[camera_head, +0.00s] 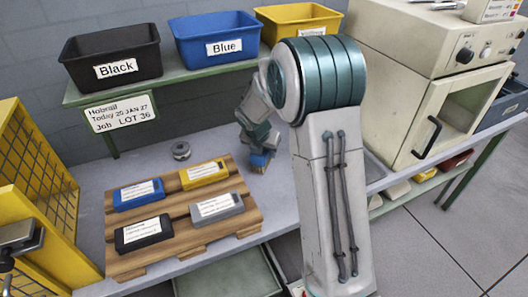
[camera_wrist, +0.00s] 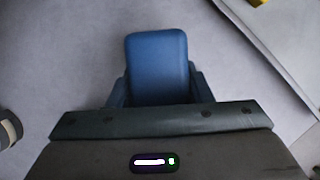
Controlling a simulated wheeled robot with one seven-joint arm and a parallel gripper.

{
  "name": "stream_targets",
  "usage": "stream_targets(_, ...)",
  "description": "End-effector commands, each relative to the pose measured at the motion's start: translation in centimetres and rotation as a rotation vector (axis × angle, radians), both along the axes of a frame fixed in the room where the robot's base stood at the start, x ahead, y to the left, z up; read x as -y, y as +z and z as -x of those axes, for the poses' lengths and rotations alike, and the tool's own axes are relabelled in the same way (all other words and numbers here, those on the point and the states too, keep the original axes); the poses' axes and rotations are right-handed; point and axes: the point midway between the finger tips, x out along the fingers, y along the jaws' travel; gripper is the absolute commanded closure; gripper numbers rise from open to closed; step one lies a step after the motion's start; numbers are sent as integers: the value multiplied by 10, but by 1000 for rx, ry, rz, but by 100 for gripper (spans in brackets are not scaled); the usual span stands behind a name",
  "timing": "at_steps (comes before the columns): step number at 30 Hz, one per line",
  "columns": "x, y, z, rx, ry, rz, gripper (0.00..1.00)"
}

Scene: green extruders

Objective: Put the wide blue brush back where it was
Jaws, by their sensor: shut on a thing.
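The blue brush (camera_head: 258,161) is in my gripper (camera_head: 262,146), over the grey bench top to the right of the wooden rack. In the wrist view its blue body (camera_wrist: 157,65) stands up between the two fingers of my gripper (camera_wrist: 155,88), which are shut on it. Just below the blue part a small tan patch shows in the head view. I cannot tell whether the brush touches the bench. My arm hides part of the bench behind and to the right of it.
A wooden rack (camera_head: 184,246) holds blue, yellow, black and grey labelled blocks. A round metal piece (camera_head: 181,151) lies behind it. Black (camera_head: 111,55), blue (camera_head: 214,40) and yellow (camera_head: 297,17) bins stand on the shelf above. A cream oven (camera_head: 430,75) stands right; yellow mesh (camera_head: 42,165) stands left.

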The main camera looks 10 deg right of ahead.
Motion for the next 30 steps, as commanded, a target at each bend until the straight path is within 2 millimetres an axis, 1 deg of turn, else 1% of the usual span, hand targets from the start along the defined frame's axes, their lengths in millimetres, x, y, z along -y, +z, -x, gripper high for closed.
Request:
stream_targets(1, 0, -6, 0, -1, 1, 1, 76)
stream_targets(2, 0, -7, 0, 0, 1, 0, 76)
stream_targets(8, 0, -6, 0, 1, 0, 0, 76)
stream_targets(11, 0, -9, 0, 1, 0, 0, 76)
stream_targets(12, 0, -9, 0, 1, 0, 0, 49)
stream_targets(14, 0, -8, 0, 1, 0, 0, 33)
stream_targets(23, 0, -6, 0, 1, 0, 0, 33)
stream_targets(26, -1, 0, 1, 2, -1, 0, 33)
stream_targets(29, -4, 14, 5, 5, 0, 0, 33)
stream_targets(30, -5, 22, 8, 5, 0, 0, 33)
